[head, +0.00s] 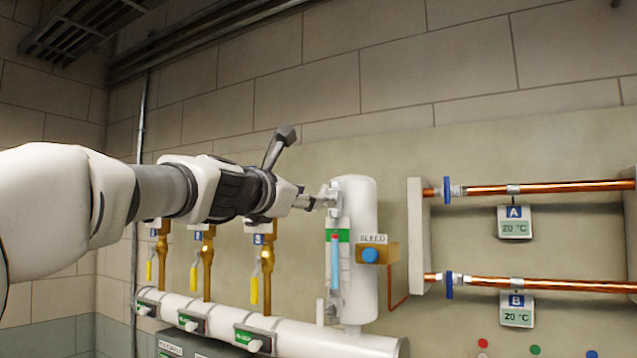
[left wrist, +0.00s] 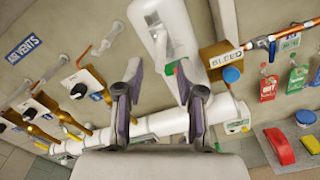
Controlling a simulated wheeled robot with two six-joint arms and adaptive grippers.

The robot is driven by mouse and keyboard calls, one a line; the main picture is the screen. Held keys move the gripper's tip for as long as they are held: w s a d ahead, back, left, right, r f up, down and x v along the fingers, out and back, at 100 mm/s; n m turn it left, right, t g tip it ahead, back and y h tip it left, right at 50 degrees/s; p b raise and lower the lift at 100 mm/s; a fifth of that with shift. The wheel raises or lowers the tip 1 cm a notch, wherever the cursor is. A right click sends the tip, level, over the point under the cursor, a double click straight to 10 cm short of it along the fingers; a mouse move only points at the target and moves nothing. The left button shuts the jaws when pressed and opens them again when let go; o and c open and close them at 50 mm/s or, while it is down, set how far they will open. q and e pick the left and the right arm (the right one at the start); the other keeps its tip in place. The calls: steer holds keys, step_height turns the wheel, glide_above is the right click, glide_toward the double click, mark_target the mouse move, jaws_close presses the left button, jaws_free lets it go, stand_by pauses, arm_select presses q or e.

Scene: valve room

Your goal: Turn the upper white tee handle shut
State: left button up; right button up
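The upper white tee handle (head: 329,191) is at the top of the sight glass (head: 334,262) on a white upright cylinder (head: 358,225). In the left wrist view white fittings (left wrist: 158,38) show on the cylinder beyond the fingers; the handle's exact angle is hard to tell. My left gripper (head: 298,170) is open, with its fingers spread wide. One finger points up and the other reaches close to the handle; I cannot tell whether it touches. The left wrist view shows nothing held between the fingers (left wrist: 166,84). My right gripper is not in view.
A brass block (head: 378,253) with a blue knob, labelled BLEED, is right of the sight glass. Brass valves with yellow levers (head: 253,289) stand on a white horizontal pipe (head: 300,338) below my arm. Copper pipes (head: 560,187) with blue handwheels run at right.

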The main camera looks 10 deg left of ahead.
arm_select(q)
steer(key=p+x, duration=0.2)
steer(key=x, duration=0.3)
steer(key=shift+w+d+r, duration=0.1)
steer(key=shift+w, duration=0.05)
steer(key=shift+w+d, duration=0.1)
steer(key=shift+w, duration=0.05)
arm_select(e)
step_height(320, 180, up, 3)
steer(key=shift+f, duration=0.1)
arm_select(q)
jaws_close()
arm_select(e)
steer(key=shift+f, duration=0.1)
arm_select(q)
steer(key=m+b, duration=0.2)
steer(key=m, duration=0.4)
steer(key=m+b, duration=0.2)
steer(key=m, duration=0.4)
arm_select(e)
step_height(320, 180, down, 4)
arm_select(q)
steer(key=shift+m, duration=0.3)
